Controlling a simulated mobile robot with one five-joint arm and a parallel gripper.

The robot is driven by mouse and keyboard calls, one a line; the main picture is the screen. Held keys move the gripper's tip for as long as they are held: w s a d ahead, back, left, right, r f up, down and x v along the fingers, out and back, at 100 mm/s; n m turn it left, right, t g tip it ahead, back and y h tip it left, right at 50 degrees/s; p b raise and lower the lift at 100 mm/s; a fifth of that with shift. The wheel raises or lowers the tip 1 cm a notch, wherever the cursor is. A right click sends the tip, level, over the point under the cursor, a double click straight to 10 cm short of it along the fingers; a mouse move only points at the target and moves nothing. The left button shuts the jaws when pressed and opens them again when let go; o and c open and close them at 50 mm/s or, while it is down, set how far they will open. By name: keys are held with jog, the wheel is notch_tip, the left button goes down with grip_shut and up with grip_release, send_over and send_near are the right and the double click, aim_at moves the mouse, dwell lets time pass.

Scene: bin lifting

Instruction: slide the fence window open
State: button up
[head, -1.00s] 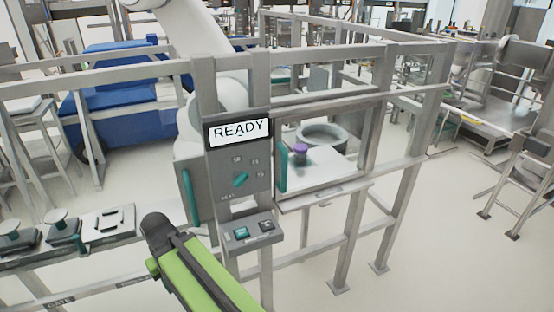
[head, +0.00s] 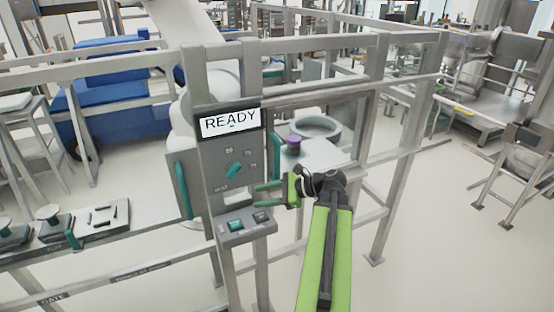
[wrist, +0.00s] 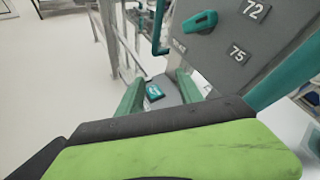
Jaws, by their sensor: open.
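The fence window area (head: 325,150) is the opening in the grey metal fence to the right of the control panel (head: 230,160). An upright teal handle (head: 276,157) stands at its left edge, beside the panel. A large teal bar, apparently this handle (wrist: 285,72), crosses the right of the wrist view. A second teal handle (head: 184,190) is on a grey plate left of the panel. My gripper (head: 262,195) is open and empty, its fingers pointing left, below the right handle and in front of the panel's lower part. In the wrist view, nothing is between the fingers (wrist: 160,84).
The panel has a READY display (head: 230,122), a teal knob (head: 234,170) and a button box (head: 246,224) just below my fingers. Behind the opening are a purple-topped item (head: 294,143) and a grey ring (head: 316,127).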

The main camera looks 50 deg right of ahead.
aim_at(277, 156)
jog(key=s+d+r+m+t+h, duration=0.3)
jog(key=s+d+r+m+t, duration=0.45)
jog(key=s+d, duration=0.65)
jog(key=shift+m+g, duration=0.45)
jog(key=shift+g, duration=0.2)
jog(key=x, duration=1.2)
jog(key=r+x, duration=0.1)
jog(key=x, duration=0.5)
jog(key=shift+w+d+r, duration=0.1)
jog(key=shift+d, duration=0.2)
grip_shut()
